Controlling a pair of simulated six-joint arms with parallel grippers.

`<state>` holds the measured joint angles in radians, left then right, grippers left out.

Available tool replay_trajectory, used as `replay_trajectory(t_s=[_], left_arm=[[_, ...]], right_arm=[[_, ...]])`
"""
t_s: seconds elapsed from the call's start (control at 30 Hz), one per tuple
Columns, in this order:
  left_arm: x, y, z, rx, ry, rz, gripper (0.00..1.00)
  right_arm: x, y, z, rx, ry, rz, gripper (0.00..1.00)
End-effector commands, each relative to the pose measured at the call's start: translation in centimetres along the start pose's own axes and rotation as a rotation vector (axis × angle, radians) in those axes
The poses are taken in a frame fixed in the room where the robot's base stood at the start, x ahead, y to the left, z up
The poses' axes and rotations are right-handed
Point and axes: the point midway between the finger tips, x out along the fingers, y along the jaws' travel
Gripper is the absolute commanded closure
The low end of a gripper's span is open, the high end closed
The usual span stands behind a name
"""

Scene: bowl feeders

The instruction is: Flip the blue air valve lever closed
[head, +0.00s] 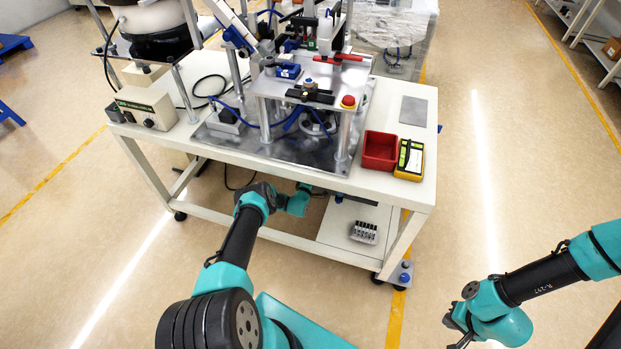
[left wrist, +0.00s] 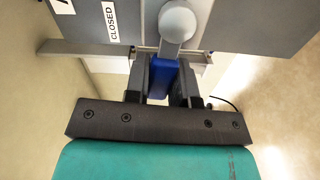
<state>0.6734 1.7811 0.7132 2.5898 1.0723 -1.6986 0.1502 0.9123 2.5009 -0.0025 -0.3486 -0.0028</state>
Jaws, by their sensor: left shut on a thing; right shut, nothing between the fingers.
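In the left wrist view the blue air valve lever (left wrist: 158,78) lies between the two dark fingers of my left gripper (left wrist: 160,82), which is shut on it. A round pale metal knob or valve body (left wrist: 177,24) sits just above the lever. A white label reading CLOSED (left wrist: 111,22) is on the grey panel to its left. In the head view my left arm reaches to the table's front edge, and its fingers and the lever cannot be made out there. My right gripper (head: 459,328) is shut and empty, low at the right, away from the table.
The white work table (head: 408,190) carries a metal fixture (head: 345,75), a red bin (head: 380,150), a yellow-black meter (head: 410,159) and a control box (head: 146,108). A lower shelf (head: 345,238) sits under it. The floor to the right is clear.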

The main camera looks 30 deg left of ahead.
Motion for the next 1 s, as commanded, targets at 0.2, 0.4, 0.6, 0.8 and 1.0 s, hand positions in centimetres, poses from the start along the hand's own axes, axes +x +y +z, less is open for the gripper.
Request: replay_trajectory(t_s=[0.2,0.4,0.6,0.8,1.0], left_arm=[[0.06,0.34,0.04,0.048,-0.001,0.002,1.0],[0.02,0.65,0.11,0.121,-0.001,0.001,1.0],[0.03,0.66,0.12,0.125,-0.001,0.001,1.0],[0.03,0.65,0.11,0.124,-0.001,0.0,0.63],[0.02,0.65,0.08,0.124,-0.001,0.001,0.51]], right_arm=[[0.0,0.0,0.0,0.0,0.0,0.0,1.0],[0.0,0.0,0.0,0.0,0.0,0.0,1.0],[0.0,0.0,0.0,0.0,0.0,0.0,1.0],[0.0,0.0,0.0,0.0,0.0,0.0,1.0],[0.0,0.0,0.0,0.0,0.0,0.0,1.0]])
